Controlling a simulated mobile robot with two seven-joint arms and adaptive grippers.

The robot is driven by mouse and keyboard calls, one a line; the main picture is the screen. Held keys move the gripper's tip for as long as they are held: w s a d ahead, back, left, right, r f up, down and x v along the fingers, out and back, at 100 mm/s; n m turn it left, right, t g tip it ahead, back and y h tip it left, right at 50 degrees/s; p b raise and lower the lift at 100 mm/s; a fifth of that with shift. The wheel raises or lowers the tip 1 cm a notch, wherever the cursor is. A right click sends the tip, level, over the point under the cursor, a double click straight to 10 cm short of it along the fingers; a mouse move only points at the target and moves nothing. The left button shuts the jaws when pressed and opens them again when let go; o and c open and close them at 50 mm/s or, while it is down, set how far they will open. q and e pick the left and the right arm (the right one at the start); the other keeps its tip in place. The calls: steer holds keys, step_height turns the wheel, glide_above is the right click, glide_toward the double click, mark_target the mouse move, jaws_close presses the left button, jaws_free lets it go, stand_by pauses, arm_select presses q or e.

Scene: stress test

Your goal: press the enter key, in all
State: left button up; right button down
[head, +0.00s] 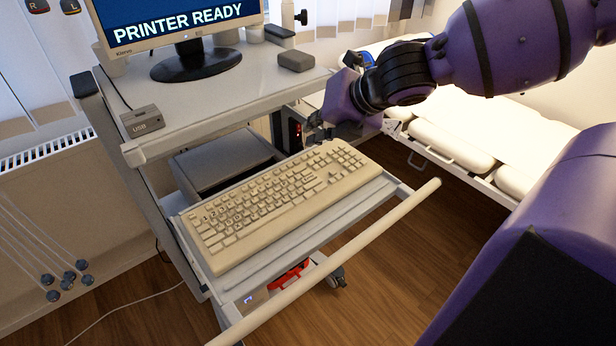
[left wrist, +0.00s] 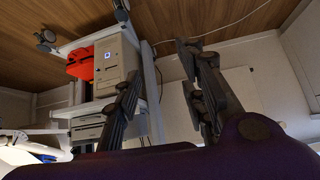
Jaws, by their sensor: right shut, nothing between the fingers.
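A beige keyboard (head: 285,200) lies on a pulled-out tray (head: 310,233) of a grey cart in the head view. Its key labels are mostly too small to read, so I cannot single out the enter key for sure. My right gripper (head: 321,129) is shut and empty, near the keyboard's far right end, by the number pad. It appears apart from the keys. My left gripper (left wrist: 163,82) shows only in the left wrist view, its fingers spread with nothing between them. The keyboard is not visible there.
A monitor (head: 185,22) reading "PRINTER READY" stands on the cart top (head: 230,95), with a USB box (head: 142,121) and a small grey box (head: 296,60). A bed (head: 500,140) stands at right. The left wrist view shows a red item (left wrist: 80,64) and a computer case (left wrist: 115,62).

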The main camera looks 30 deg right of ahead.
steer(key=b, duration=0.1)
glide_above(314, 173)
step_height(314, 173, down, 6)
steer(key=shift+f, duration=0.65)
arm_select(q)
steer(key=shift+a+f, duration=0.45)
steer(key=shift+f, duration=0.15)
arm_select(e)
steer(key=shift+f, duration=0.15)
arm_select(q)
steer(key=shift+w+d, duration=0.1)
steer(key=shift+b, duration=0.3)
arm_select(e)
steer(key=shift+f, duration=0.1)
arm_select(q)
steer(key=shift+s+f, duration=0.25)
arm_select(e)
steer(key=shift+f, duration=0.3)
arm_select(q)
steer(key=shift+s+f, duration=0.15)
steer(key=shift+f, duration=0.05)
arm_select(e)
steer(key=shift+f, duration=0.4)
steer(key=shift+r, duration=0.1)
arm_select(q)
steer(key=shift+w+r, duration=0.25)
steer(key=shift+r, duration=0.1)
arm_select(e)
steer(key=shift+r, duration=0.75)
